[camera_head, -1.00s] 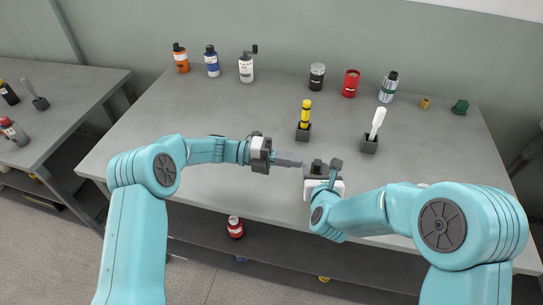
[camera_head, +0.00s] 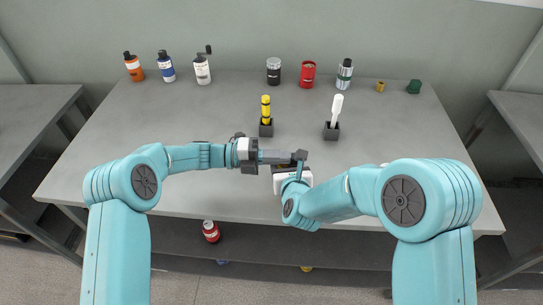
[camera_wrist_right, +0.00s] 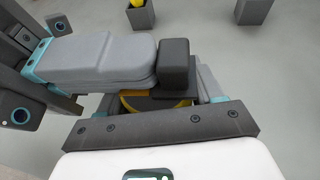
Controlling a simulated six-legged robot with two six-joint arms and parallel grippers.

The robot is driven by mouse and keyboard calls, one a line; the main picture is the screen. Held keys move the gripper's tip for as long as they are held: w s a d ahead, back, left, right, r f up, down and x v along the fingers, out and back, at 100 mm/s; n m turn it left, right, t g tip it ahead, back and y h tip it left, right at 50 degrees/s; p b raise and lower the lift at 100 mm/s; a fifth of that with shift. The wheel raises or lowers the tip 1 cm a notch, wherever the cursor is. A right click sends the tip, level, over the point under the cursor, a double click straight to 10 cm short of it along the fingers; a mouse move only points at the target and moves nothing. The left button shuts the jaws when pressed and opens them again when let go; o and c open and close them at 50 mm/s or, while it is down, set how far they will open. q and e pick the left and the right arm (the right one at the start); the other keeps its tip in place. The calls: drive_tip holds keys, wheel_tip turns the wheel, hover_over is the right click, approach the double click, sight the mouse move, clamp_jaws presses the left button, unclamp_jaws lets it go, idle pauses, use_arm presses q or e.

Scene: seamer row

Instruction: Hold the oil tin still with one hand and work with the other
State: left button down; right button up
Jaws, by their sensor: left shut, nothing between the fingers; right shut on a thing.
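The oil tin, as I take it, is a low yellow thing with a dark block on top (camera_wrist_right: 174,62). It sits between the fingers of my right gripper (camera_head: 285,168), which is shut on it above the front of the table. In the head view the arms mostly hide it. My left gripper (camera_head: 288,157) is shut and empty. Its grey fingers also show in the right wrist view (camera_wrist_right: 95,60), reaching from the left over the tin, with their tips at the dark block. I cannot tell whether they touch it.
The grey table (camera_head: 130,175) has an orange bottle (camera_head: 134,68), blue bottle (camera_head: 166,68), cranked white bottle (camera_head: 202,70) and several tins along the back. A yellow tool (camera_head: 266,108) and a white-handled tool (camera_head: 337,108) stand in dark holders beyond my grippers. A red bottle (camera_head: 211,232) sits below.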

use_arm(q)
drive_tip(key=shift+a, duration=0.1)
use_arm(e)
drive_tip(key=shift+a, duration=0.3)
drive_tip(key=shift+d, duration=0.15)
use_arm(q)
drive_tip(key=a, duration=1.4)
drive_tip(key=shift+s, duration=0.35)
use_arm(e)
drive_tip(key=o, duration=1.1)
drive_tip(key=shift+o, duration=0.5)
drive_tip(key=shift+s, duration=0.15)
